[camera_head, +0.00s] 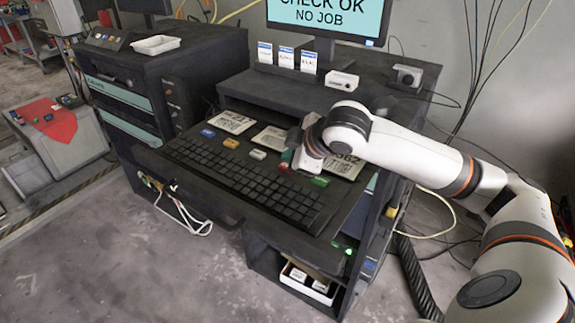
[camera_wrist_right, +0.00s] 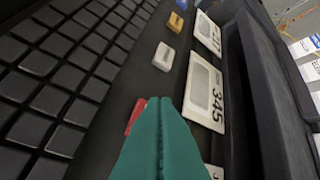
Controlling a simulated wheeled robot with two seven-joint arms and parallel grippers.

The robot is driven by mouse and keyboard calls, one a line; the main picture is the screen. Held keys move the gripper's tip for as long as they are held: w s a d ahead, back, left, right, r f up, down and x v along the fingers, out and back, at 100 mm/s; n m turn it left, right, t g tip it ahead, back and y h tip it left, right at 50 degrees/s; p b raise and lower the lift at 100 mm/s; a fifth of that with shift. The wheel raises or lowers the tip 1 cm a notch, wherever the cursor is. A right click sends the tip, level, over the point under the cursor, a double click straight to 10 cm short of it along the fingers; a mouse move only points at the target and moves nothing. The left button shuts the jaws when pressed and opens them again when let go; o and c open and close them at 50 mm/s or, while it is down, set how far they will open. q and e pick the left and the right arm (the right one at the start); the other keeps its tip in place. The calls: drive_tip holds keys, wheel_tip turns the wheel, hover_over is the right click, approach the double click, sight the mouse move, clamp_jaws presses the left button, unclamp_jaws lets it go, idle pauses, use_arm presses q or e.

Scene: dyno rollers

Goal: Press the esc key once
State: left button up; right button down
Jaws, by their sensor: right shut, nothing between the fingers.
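The black keyboard (camera_head: 245,180) lies on the desk shelf; it also fills the left of the right wrist view (camera_wrist_right: 60,70). I cannot read any legend, so I cannot tell which key is esc. Along its far edge are a blue key (camera_head: 208,133), an orange key (camera_head: 231,143), a white key (camera_head: 258,155), a red key (camera_head: 284,167) and a green key (camera_head: 319,181). My right gripper (camera_head: 291,157) is shut and empty above the red key's area. In the wrist view its teal fingertips (camera_wrist_right: 160,103) partly hide the red key (camera_wrist_right: 134,118). I cannot tell whether they touch anything. My left gripper is out of view.
Printed label cards (camera_head: 232,122) lie behind the coloured keys. A monitor (camera_head: 330,18) reads "CHECK OK NO JOB". A raised shelf (camera_head: 262,95) stands behind the cards. A dark cabinet (camera_head: 130,80) with a white tray (camera_head: 155,45) is on the left.

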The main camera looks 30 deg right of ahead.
drive_tip(key=shift+f, duration=0.15)
drive_tip(key=shift+f, duration=0.3)
drive_tip(key=shift+f, duration=0.4)
idle(0.7)
idle(0.4)
drive_tip(key=shift+r+p, duration=0.85)
drive_tip(key=shift+p, duration=0.3)
wheel_tip(320, 180, up, 5)
drive_tip(key=p, duration=0.6)
